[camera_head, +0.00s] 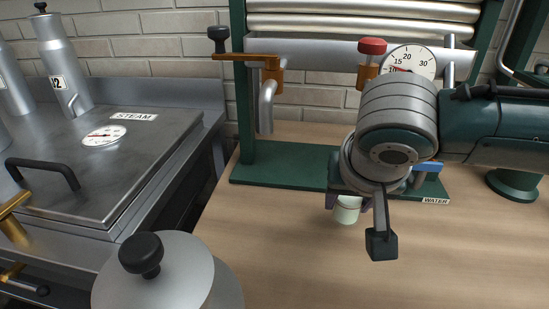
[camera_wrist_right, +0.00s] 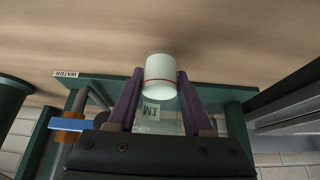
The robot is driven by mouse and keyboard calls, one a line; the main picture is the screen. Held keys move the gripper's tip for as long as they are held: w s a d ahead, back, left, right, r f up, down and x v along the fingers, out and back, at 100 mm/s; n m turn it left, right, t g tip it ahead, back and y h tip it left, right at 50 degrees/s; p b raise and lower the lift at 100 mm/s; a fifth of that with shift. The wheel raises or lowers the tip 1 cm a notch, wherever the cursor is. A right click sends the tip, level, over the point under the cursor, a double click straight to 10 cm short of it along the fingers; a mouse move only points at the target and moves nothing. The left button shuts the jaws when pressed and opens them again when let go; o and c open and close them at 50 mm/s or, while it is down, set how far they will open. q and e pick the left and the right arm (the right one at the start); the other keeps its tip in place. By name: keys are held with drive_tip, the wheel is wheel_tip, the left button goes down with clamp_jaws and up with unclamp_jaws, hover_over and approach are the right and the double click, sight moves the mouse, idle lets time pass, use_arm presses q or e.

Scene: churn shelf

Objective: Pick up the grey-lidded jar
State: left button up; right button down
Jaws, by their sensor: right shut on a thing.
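A small pale jar (camera_head: 347,213) shows below my right gripper (camera_head: 348,202) in the head view, just in front of the green base plate. The wrist view shows it as a whitish cylinder (camera_wrist_right: 160,70) with a thin red line, and a clear part with a printed label beside it. The two purple fingers of my right gripper (camera_wrist_right: 158,82) are shut on it from both sides. My wrist hides its upper part in the head view, and I cannot make out a grey lid. Whether it touches the wooden top is unclear. My left gripper is not in view.
A green stand (camera_head: 285,163) with pipes, a brass tap (camera_head: 270,75) and a dial (camera_head: 408,62) rises behind. A blue handle (camera_head: 428,167) is close to my right gripper. A metal can (camera_head: 185,270) stands front left, beside the steam vat (camera_head: 110,160). The wooden top (camera_head: 290,250) is clear in front.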

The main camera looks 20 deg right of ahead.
drive_tip(key=s+a, duration=0.3)
drive_tip(key=s, duration=0.1)
drive_tip(key=s+a+p, duration=0.1)
drive_tip(key=s+a, duration=0.2)
drive_tip(key=s, duration=0.2)
drive_tip(key=s+a, duration=0.3)
drive_tip(key=s, duration=0.2)
drive_tip(key=shift+s+r, duration=0.25)
drive_tip(key=shift+r, duration=0.05)
drive_tip(key=shift+s+a+r+p, duration=0.1)
drive_tip(key=shift+s+a+p, duration=0.05)
drive_tip(key=shift+s+p, duration=0.2)
drive_tip(key=w+d+r+n+y+p, duration=0.1)
drive_tip(key=w+r+p, duration=0.25)
drive_tip(key=r, duration=0.55)
drive_tip(key=w+r+n+p, duration=0.1)
drive_tip(key=w+r+p, duration=0.2)
drive_tip(key=w+r, duration=0.35)
wheel_tip(320, 180, up, 59)
drive_tip(key=s+n+t+y+p, duration=0.1)
drive_tip(key=n+p, duration=0.3)
drive_tip(key=p, duration=4)
drive_tip(key=shift+s+d+f+y, duration=0.15)
drive_tip(key=shift+s+d+y, duration=0.1)
drive_tip(key=shift+d+y, duration=0.3)
drive_tip(key=shift+a+f, duration=0.1)
drive_tip(key=shift+f, duration=0.05)
